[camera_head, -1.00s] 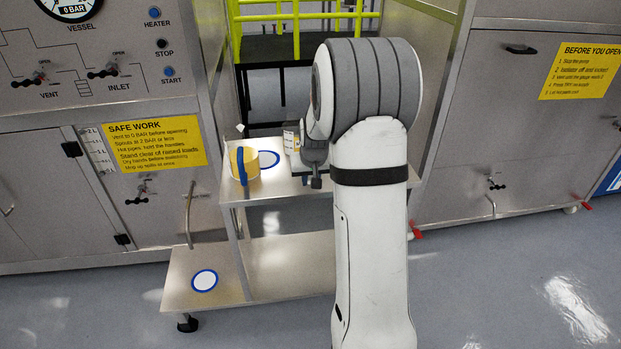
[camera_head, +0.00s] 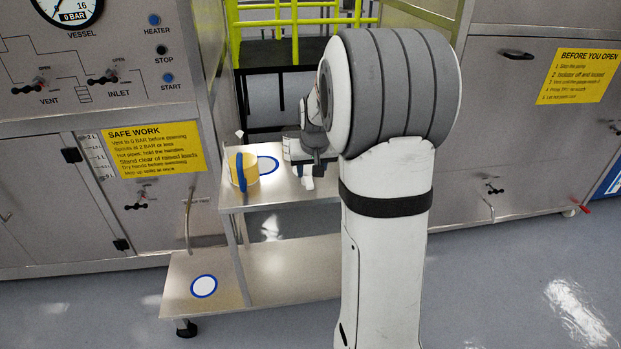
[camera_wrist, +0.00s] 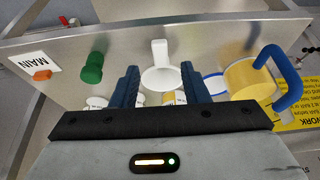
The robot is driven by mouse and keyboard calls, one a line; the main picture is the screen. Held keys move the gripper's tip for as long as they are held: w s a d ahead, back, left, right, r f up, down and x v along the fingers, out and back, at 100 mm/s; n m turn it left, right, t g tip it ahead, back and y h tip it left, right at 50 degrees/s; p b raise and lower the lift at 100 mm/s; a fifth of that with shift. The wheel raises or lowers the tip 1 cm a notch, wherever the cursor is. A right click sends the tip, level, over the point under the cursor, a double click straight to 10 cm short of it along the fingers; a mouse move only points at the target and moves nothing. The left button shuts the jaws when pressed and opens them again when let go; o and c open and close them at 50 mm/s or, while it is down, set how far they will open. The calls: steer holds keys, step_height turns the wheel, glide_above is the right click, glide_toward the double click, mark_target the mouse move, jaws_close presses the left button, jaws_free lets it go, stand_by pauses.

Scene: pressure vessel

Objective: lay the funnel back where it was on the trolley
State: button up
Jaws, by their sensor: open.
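The white funnel (camera_wrist: 160,66) shows in the wrist view, in front of the trolley's steel top, with its narrow stem pointing up in the picture. My gripper (camera_wrist: 160,72) is open, with one blue finger on each side of the funnel and visible gaps between. Whether the funnel rests fully on the trolley top is hard to tell. In the head view my gripper (camera_head: 307,160) is over the upper shelf of the trolley (camera_head: 290,192), mostly hidden by my arm. A small white piece below it may be the funnel.
A yellow jug with a blue handle (camera_head: 243,168) stands left of my gripper, beside a blue-ringed white spot (camera_head: 267,164). In the wrist view a green object (camera_wrist: 92,68), a MAIN label (camera_wrist: 38,65) and white containers by the fingers are close.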

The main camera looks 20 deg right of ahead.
steer(key=s+a+r+n, duration=0.2)
steer(key=s+a+r, duration=0.3)
steer(key=s+a, duration=0.75)
steer(key=s+a+f+g, duration=0.1)
steer(key=s, duration=0.6)
steer(key=s+a+f+n+g+y, duration=0.1)
steer(key=s+a, duration=0.1)
steer(key=s, duration=0.5)
steer(key=shift+a, duration=0.25)
